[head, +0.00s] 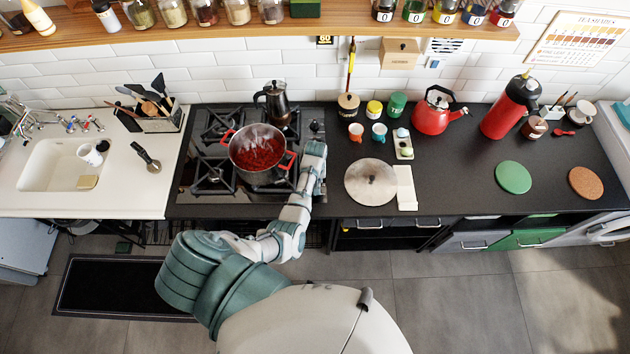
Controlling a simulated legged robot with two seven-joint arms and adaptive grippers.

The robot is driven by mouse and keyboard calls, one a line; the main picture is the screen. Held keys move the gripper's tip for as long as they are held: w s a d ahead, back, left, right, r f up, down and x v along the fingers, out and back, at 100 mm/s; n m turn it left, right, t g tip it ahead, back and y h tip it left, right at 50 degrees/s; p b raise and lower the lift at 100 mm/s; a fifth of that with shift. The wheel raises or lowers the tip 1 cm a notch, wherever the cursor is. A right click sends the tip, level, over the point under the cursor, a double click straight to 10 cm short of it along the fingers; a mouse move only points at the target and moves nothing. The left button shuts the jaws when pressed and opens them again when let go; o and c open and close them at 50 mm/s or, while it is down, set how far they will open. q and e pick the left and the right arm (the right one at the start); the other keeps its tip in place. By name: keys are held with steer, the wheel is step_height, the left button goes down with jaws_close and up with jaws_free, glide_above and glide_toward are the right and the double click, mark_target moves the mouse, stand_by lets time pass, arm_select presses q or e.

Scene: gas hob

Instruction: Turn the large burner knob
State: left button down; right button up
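The black gas hob (183,190) is set into the counter at the left of centre. Small dark knobs (315,127) show along its right edge; I cannot tell which one is the large burner's. My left gripper (314,150) is over this right edge, just below the visible knobs, pointing away from me. It hides the edge beneath it, and any knobs there. Its fingers are too small to tell open from shut, or whether they touch a knob. My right gripper is not in view.
A round lid (371,182) and a white spoon rest (405,187) lie to the right. Black counter farther right has free room.

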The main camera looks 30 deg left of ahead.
arm_select(q)
steer(key=shift+s+d+f, duration=0.2)
steer(key=shift+s+d, duration=0.05)
steer(key=shift+d, duration=0.05)
steer(key=c, duration=1.2)
jaws_free()
steer(key=shift+r, duration=0.35)
steer(key=shift+w+r, duration=0.15)
steer(key=shift+r, duration=0.15)
steer(key=shift+d+r, duration=0.1)
steer(key=shift+r, duration=5.45)
steer(key=shift+s+f, duration=0.1)
steer(key=shift+s, duration=0.1)
